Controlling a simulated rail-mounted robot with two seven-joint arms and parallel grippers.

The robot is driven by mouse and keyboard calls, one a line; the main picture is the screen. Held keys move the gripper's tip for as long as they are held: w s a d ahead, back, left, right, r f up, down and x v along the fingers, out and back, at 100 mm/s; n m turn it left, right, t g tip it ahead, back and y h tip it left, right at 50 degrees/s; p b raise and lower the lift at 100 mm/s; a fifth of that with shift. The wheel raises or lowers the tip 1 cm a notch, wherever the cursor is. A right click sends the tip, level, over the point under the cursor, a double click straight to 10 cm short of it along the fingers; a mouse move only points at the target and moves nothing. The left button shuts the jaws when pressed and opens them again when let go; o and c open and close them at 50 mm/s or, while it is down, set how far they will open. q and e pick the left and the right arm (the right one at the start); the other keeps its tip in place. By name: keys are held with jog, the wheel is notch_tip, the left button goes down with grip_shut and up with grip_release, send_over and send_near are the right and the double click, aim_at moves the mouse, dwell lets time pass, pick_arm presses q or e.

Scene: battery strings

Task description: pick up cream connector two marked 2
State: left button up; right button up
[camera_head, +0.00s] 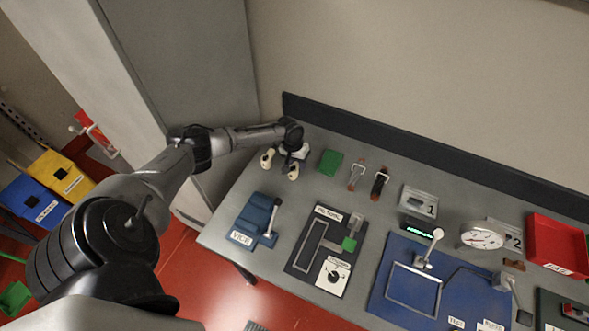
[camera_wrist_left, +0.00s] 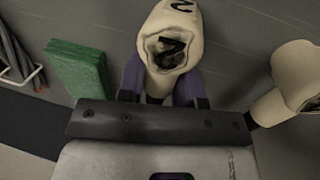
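The cream connector marked 2 (camera_wrist_left: 168,45) stands in the middle of the left wrist view, its dark 2 facing the camera. My left gripper (camera_wrist_left: 160,88) has a purple-grey finger on each side of it, with no gap showing, so it looks shut on the connector. The finger ends are partly hidden behind the connector. In the head view the connector (camera_head: 292,171) is just below my left gripper (camera_head: 291,156), near the table's back left. A second cream connector (camera_head: 267,158) stands apart to its left; it also shows at the right of the left wrist view (camera_wrist_left: 298,75). My right gripper is not in view.
A green block (camera_head: 331,161) lies right of the gripper, with red and black clips (camera_head: 356,178) beyond it. A blue vice (camera_head: 253,220) and a dark panel (camera_head: 305,245) stand in front. The back wall's dark ledge (camera_head: 350,122) is close behind.

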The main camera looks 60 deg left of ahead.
pick_arm(q)
grip_shut()
jog(key=shift+r, duration=0.15)
